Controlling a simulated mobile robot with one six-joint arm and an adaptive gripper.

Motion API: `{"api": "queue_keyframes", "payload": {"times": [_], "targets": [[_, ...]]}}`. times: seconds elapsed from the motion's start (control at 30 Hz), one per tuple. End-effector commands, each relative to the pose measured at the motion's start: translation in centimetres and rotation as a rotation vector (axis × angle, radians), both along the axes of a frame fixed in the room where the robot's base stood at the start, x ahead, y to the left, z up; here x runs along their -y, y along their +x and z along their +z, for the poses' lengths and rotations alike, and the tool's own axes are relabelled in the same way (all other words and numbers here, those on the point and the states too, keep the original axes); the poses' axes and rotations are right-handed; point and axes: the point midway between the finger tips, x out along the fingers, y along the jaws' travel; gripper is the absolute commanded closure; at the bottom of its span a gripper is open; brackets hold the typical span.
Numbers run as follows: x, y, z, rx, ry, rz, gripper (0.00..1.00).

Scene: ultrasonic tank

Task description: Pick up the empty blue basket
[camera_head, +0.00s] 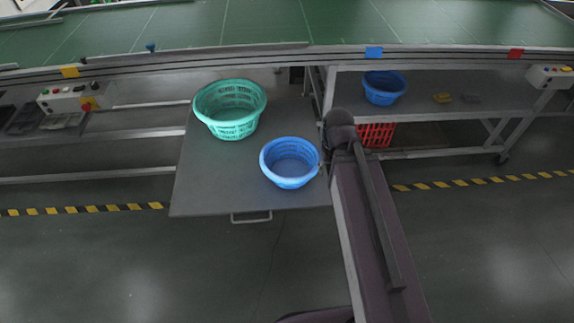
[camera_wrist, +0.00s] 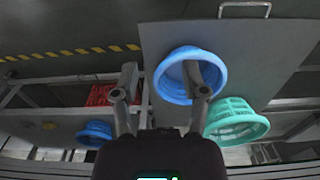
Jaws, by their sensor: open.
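The empty blue basket (camera_head: 290,175) stands upright on a grey pull-out board (camera_head: 220,195). It also shows in the wrist view (camera_wrist: 163,87). My gripper (camera_wrist: 161,68) is open, with one finger on each side of the basket's near wall as seen in the wrist view: the right finger overlaps the basket's opening and the left finger is outside it. I cannot tell whether either finger touches the rim. In the head view my arm comes in from the lower right and its end hides most of the gripper at the basket's right side.
A green basket (camera_head: 230,112) stands behind and left of it on the board. Another blue basket (camera_head: 384,88) sits on the shelf at right, with a red basket (camera_head: 375,135) below. A green conveyor (camera_head: 270,25) runs along the back. The front floor is clear.

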Motion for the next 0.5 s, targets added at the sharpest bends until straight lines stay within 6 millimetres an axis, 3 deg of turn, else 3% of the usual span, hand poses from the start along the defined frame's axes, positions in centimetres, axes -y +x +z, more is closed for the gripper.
{"api": "queue_keyframes", "payload": {"times": [0.1, 0.17, 0.37, 0.5], "targets": [[0.0, 0.0, 0.0, 0.000, 0.000, 0.000, 0.40], [0.0, 0.1, 0.0, 0.000, 0.000, 0.000, 0.26], [0.1, 1.7, -0.8, 0.000, 0.000, 0.006, 0.26], [0.2, 4.9, -2.2, 0.000, 0.000, 0.018, 0.26]]}}
